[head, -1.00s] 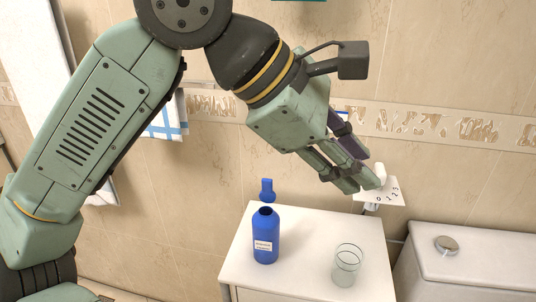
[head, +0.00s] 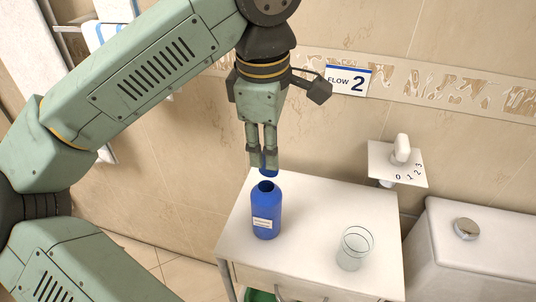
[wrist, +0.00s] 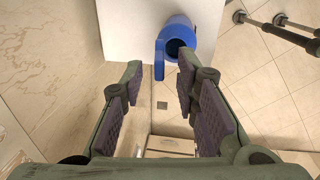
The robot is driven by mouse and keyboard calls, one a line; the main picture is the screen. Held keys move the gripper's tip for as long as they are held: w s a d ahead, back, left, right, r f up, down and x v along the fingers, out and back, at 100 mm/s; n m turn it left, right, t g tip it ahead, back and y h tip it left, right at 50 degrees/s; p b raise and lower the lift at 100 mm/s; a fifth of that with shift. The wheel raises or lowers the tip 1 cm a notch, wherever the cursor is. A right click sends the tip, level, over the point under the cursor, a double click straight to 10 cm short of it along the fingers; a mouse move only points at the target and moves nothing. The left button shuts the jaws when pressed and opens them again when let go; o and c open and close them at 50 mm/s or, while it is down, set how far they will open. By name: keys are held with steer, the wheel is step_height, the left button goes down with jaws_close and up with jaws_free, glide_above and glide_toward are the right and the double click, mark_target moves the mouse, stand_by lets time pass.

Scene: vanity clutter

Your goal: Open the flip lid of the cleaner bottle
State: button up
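The blue lid (head: 269,172) stands up behind the mouth, partly hidden by my fingers. In the wrist view the bottle (wrist: 180,29) is at the top, and the lid (wrist: 160,58) is a narrow tab left of its mouth. My gripper (head: 262,162) points down above the bottle. In the wrist view its fingers (wrist: 160,71) are apart, with the lid between the tips; I see gaps on both sides.
A clear glass (head: 354,248) stands on the cabinet top (head: 315,215), right of the bottle. A wall dial (head: 398,163) marked with numbers is beyond the cabinet's back right. A white cistern (head: 480,270) with a round button is at right. A "FLOW 2" sign (head: 347,81) is on the wall.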

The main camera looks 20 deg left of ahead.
steer(key=shift+w+f+b, duration=0.2)
steer(key=shift+f+b, duration=0.2)
steer(key=shift+f, duration=0.7)
jaws_close()
